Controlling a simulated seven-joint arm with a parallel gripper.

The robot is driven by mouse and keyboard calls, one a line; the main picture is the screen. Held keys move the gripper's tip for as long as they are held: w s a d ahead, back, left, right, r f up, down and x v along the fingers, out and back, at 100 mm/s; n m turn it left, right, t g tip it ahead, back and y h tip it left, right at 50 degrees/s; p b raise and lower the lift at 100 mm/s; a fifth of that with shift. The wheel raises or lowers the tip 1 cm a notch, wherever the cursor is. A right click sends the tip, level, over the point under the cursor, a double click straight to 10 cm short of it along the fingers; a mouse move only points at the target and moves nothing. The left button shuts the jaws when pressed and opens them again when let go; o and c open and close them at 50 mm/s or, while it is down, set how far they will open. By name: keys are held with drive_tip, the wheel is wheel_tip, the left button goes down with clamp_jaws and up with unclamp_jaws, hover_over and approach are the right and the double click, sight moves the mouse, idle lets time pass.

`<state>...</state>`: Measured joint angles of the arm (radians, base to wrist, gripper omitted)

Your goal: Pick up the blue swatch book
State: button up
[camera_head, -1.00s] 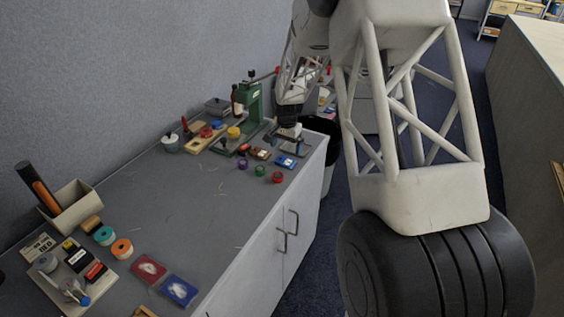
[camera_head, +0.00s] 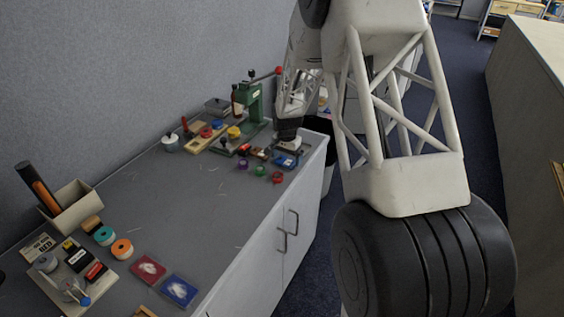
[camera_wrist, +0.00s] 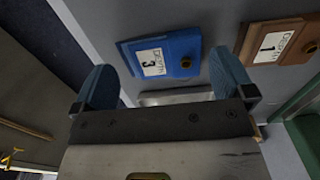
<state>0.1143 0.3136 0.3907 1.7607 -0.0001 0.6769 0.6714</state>
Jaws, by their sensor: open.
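The blue swatch book (camera_wrist: 182,68) lies flat on the grey tabletop, with a white label marked 3 and a dark round rivet at one end. In the head view it shows as a small blue patch (camera_head: 284,161) near the table's far end, partly hidden by my gripper. My gripper (camera_wrist: 163,66) is open, with one blue finger on each side of the book in the wrist view. Nothing is held between the fingers. Contact with the book cannot be told.
A brown swatch book (camera_wrist: 283,42) marked 1 lies close to the right finger. Purple, green and red round items (camera_head: 260,171) lie near the front edge. A green press (camera_head: 250,103) stands behind to the left. The table's middle (camera_head: 190,205) is mostly clear.

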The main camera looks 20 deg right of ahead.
drive_tip(key=shift+f, duration=0.55)
drive_tip(key=c, duration=0.7)
drive_tip(key=shift+c, duration=0.2)
drive_tip(key=shift+r, duration=0.1)
drive_tip(key=shift+r, duration=0.85)
drive_tip(key=shift+s+r, duration=0.2)
drive_tip(key=shift+r, duration=0.7)
drive_tip(key=s+a+r, duration=0.1)
drive_tip(key=s, duration=1.4)
drive_tip(key=shift+s+a+r, duration=0.15)
drive_tip(key=shift+s+a, duration=0.1)
drive_tip(key=shift+a, duration=0.15)
